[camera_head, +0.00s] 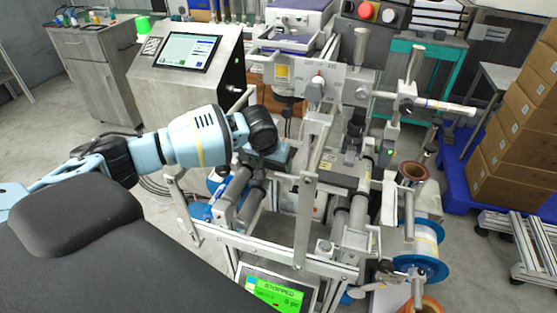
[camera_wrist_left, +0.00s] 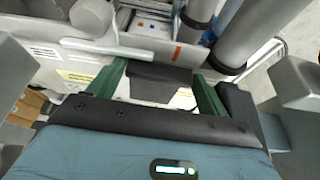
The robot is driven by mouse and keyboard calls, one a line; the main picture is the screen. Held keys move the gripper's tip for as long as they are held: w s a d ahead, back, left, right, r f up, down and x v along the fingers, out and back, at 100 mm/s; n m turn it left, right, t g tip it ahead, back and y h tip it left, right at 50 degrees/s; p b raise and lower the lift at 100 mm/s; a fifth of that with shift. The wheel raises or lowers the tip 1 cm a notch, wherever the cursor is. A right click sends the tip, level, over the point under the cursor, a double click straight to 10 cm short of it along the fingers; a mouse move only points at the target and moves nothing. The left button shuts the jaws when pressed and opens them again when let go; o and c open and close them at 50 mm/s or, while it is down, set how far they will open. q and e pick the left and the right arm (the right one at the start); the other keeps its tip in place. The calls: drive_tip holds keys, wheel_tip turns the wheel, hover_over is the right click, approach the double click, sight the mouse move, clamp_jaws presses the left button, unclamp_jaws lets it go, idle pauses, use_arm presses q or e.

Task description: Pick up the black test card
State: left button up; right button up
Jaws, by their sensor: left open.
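My left arm comes in from the left in the head view. Its gripper (camera_head: 281,156) points into the machine, above the rollers, and its fingertips are hidden there. In the left wrist view my left gripper (camera_wrist_left: 160,72) is open, with two green fingers spread apart. A flat dark piece (camera_wrist_left: 160,82), which looks like the black test card, lies between the fingers, over a pale surface. I cannot tell whether either finger touches it. I cannot make out the card in the head view. My right gripper is not in view.
Grey rollers (camera_head: 234,192) and an upright metal bar (camera_head: 307,195) stand close around the gripper. A cabinet with a screen (camera_head: 189,50) is behind. A blue-flanged reel (camera_head: 428,245) and cardboard boxes (camera_head: 520,135) are at the right. The floor at left is clear.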

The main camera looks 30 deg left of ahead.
use_arm(q)
drive_tip(key=c, duration=0.6)
drive_tip(key=shift+c, duration=0.2)
drive_tip(key=shift+r, duration=0.1)
drive_tip(key=shift+r, duration=0.45)
drive_tip(key=v, duration=0.2)
drive_tip(key=shift+w+r, duration=0.1)
drive_tip(key=shift+r, duration=0.35)
drive_tip(key=s+d+p, duration=0.1)
drive_tip(key=s+d, duration=0.1)
drive_tip(key=s, duration=0.5)
drive_tip(key=s+d+r+p, duration=0.1)
drive_tip(key=s+d, duration=0.2)
drive_tip(key=s, duration=0.4)
drive_tip(key=shift+s, duration=0.25)
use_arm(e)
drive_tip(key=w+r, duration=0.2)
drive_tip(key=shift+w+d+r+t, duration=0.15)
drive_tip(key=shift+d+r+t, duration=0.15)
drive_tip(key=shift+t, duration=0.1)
